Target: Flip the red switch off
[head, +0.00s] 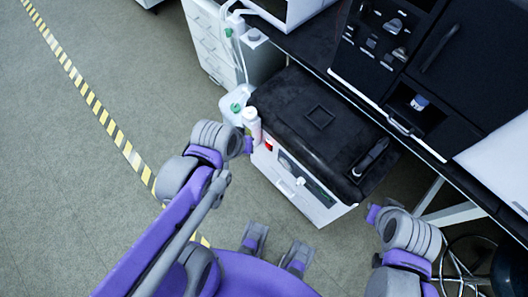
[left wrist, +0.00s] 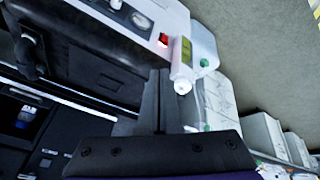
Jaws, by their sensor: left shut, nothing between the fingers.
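The red switch (head: 268,146) is a small red rocker on the white front of a black-topped machine (head: 318,204), near its left corner. In the left wrist view the switch (left wrist: 163,39) shows just beyond my fingertips, beside a white bottle. My left gripper (head: 248,146) is close to that corner, left of the switch in the head view. Its dark fingers (left wrist: 160,74) are shut with nothing between them, and I see no contact with the switch. My right gripper (head: 373,213) is off the machine's right front corner; its fingers are too small to read.
A white bottle (head: 252,126) and a pale jug with a green cap (head: 236,107) stand against the machine's left side. A black bench with dark cabinets (head: 395,60) is behind. The floor (head: 70,190) at left is clear, with a yellow-black stripe.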

